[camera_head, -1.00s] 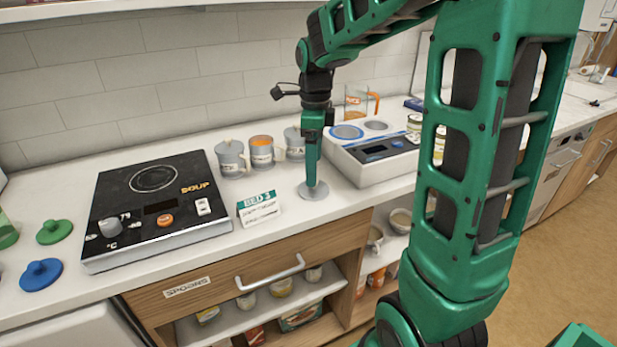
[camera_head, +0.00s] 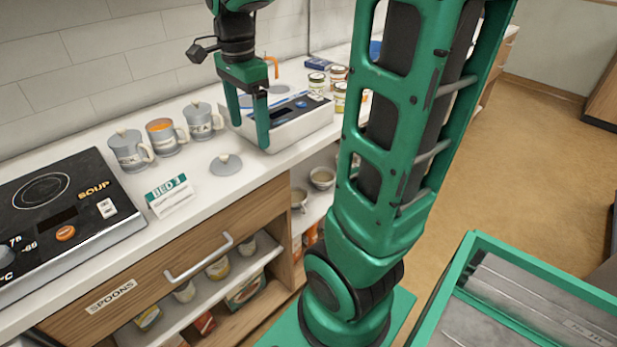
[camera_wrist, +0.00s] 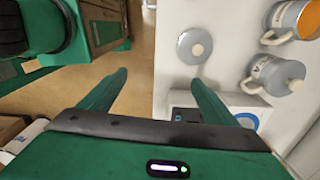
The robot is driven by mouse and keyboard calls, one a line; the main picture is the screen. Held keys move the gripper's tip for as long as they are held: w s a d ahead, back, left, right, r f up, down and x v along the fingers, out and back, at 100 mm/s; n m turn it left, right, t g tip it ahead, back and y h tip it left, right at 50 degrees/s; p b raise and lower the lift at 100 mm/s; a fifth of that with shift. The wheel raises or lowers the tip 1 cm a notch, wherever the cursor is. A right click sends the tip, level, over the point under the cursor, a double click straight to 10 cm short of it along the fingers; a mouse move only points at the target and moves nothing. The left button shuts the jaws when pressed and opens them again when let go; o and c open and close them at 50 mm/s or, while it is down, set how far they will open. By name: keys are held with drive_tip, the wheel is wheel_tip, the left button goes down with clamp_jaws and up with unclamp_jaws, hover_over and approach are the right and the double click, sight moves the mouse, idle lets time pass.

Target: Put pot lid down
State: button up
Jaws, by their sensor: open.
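A grey lid with a pale knob (camera_head: 226,164) lies flat on the white counter, right of the BED 3 card. It also shows in the wrist view (camera_wrist: 195,46), ahead of my fingers. My gripper (camera_head: 248,122) is open and empty. It hangs above the counter to the right of the lid, in front of the white scale unit, apart from the lid. In the wrist view its two fingers (camera_wrist: 160,85) are spread wide with nothing between them.
Grey mugs (camera_head: 131,150) stand behind the lid, one open with orange contents (camera_head: 166,137). A black hob (camera_head: 60,215) is at left. The BED 3 card (camera_head: 170,195) stands near the front edge. The white scale unit (camera_head: 300,125) and small jars (camera_head: 317,83) are at right.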

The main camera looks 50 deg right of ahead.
drive_tip(key=s+f+n, duration=0.3)
drive_tip(key=s+n, duration=0.3)
drive_tip(key=s, duration=0.3)
drive_tip(key=s+d+f+n, duration=0.1)
drive_tip(key=s+f+n, duration=0.3)
drive_tip(key=s+n, duration=0.3)
drive_tip(key=s, duration=0.2)
drive_tip(key=shift+s+n, duration=0.3)
drive_tip(key=shift+w+f, duration=0.1)
